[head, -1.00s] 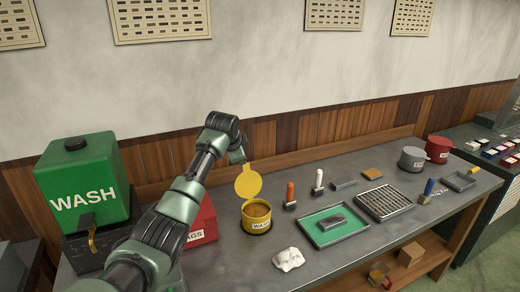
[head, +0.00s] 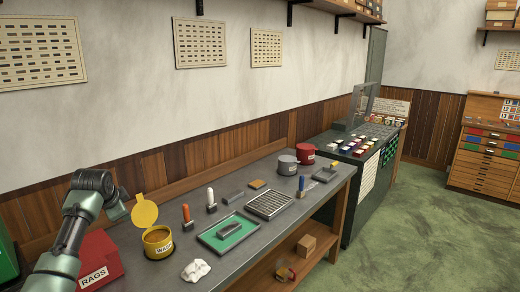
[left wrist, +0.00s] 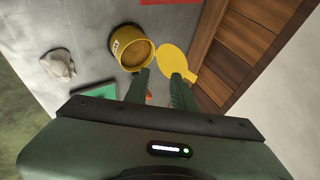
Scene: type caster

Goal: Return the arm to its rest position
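My left arm (head: 72,225) comes in at the lower left of the head view. Its wrist is bent over above the bench, just left of the yellow tin's raised lid (head: 145,210). In the left wrist view my left gripper (left wrist: 158,74) has its two fingers apart with a clear gap, so it is open and holds nothing. The yellow tin (left wrist: 131,48) and its round lid (left wrist: 172,60) lie beyond the fingertips in that view. My right gripper is in neither view.
A red box marked RAGS (head: 98,266) stands close to the arm. A white crumpled cloth (head: 196,270), an orange-handled tool (head: 187,215), a green-lined tray (head: 215,240) and a type case (head: 269,204) are on the bench (head: 170,272). Green floor (head: 420,240) is open at right.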

